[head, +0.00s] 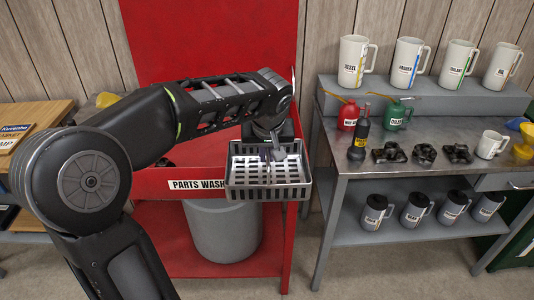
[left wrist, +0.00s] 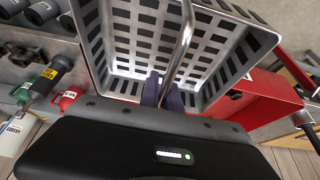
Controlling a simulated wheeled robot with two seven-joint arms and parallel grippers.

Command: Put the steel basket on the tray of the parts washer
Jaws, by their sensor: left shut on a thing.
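The steel basket (head: 245,180) is a slotted metal box with an open top. It hangs from my left gripper (head: 271,153), in front of the right part of the red parts washer (head: 165,184). In the left wrist view the basket (left wrist: 122,88) fills the upper middle, and the gripper's fingers (left wrist: 163,92) are shut on its thin metal handle (left wrist: 181,45). The washer's tray is mostly hidden behind my arm and the basket. My right gripper is in neither view.
A steel bench (head: 345,185) stands on the right with jugs, a dark bottle (head: 360,138), red and green cans and dark metal parts. A grey bucket (head: 222,232) stands under the washer. A wooden table (head: 50,112) is at the left.

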